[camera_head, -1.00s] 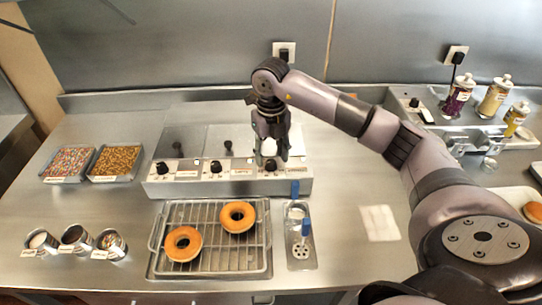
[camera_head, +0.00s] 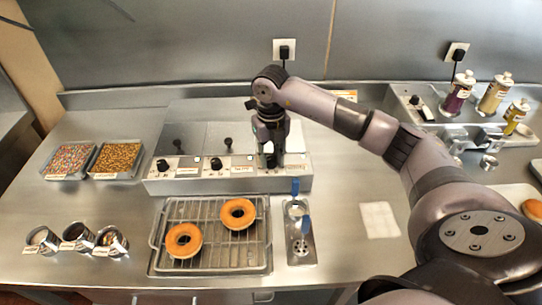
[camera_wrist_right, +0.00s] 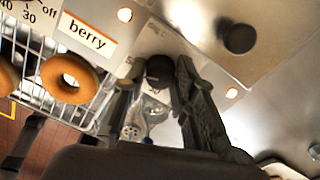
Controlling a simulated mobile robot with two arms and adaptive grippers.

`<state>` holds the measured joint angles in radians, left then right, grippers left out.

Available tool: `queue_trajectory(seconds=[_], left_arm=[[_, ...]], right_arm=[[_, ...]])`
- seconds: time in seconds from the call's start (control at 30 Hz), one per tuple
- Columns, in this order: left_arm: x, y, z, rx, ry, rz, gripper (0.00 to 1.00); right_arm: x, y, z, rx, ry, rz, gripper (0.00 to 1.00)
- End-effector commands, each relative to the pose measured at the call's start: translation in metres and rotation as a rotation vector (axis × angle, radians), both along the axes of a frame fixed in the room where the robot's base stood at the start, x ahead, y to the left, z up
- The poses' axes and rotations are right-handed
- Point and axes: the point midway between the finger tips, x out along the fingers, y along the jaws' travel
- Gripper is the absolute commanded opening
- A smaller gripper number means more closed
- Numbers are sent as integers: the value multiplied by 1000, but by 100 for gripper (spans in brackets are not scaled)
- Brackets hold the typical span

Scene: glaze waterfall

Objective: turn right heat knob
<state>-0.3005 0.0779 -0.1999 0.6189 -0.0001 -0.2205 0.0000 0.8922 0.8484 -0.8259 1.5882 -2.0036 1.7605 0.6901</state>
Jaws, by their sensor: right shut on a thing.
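The glaze warmer (camera_head: 228,185) is a long metal box with black knobs and labels along its sloped front. Its right heat knob (camera_head: 271,162) is at the right end of that front, partly hidden by my fingers. The knob's pointer mark is too small to read. My left gripper is not in view.
A wire rack (camera_head: 210,258) with two donuts (camera_head: 184,241) stands in front of the warmer. A small tray (camera_head: 302,250) with blue-handled tools is close below my gripper. Topping trays and cups are at the left; bottles (camera_head: 460,92) stand at the back right.

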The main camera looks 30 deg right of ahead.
Motion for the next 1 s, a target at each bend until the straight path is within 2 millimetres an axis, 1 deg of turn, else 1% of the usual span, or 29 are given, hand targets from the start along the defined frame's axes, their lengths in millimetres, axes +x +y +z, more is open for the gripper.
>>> queue_trajectory(seconds=[0.03, 0.2, 0.23, 0.47, 0.63, 0.77, 1.0], left_arm=[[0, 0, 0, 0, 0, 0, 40], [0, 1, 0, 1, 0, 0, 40], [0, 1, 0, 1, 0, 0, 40], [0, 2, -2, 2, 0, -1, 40], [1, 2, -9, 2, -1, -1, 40], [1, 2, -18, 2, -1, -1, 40], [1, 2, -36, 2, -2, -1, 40]], right_arm=[[0, 0, 0, 0, 0, 0, 12], [0, 0, 0, 0, 0, -1, 1], [0, 0, 0, 0, 0, -1, 0], [0, -1, 0, -1, 0, 16, 0], [0, -1, -1, -1, -1, 77, 0], [0, -1, -2, -1, -2, 161, 0], [1, -1, -2, -1, -3, 361, 0]])
